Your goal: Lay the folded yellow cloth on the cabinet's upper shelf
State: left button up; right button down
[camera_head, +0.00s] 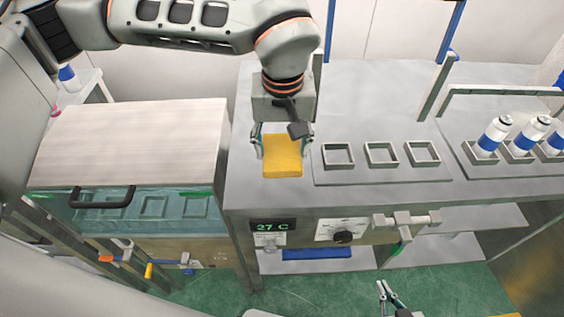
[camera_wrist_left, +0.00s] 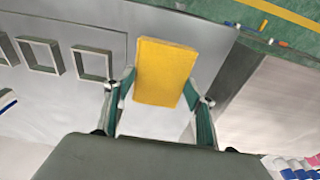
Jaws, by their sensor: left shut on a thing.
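The folded yellow cloth (camera_head: 282,160) is a flat rectangular block over the left end of the grey worktop. My left gripper (camera_head: 282,139) reaches down from above and is shut on it, with a finger on either side. It also shows between the fingers in the left wrist view (camera_wrist_left: 165,72). I cannot tell whether the cloth touches the worktop. My right gripper (camera_head: 388,294) shows only its fingertips at the bottom edge, apart from the cloth; its opening is unclear. A white-topped cabinet (camera_head: 130,135) with a glass front and black handle stands at the left. Its inside shelves are mostly hidden.
Several square holders (camera_head: 382,154) sit right of the cloth. White-and-blue cans (camera_head: 493,137) stand in a rack at the far right. The worktop front (camera_head: 343,231) carries a temperature display and a knob. Pale shelf surfaces (camera_head: 490,217) show below it.

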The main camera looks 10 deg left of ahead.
aim_at(282, 165)
pick_arm(q)
jog(key=shift+f, duration=2.8)
jog(key=shift+f, duration=0.2)
jog(key=o, duration=1)
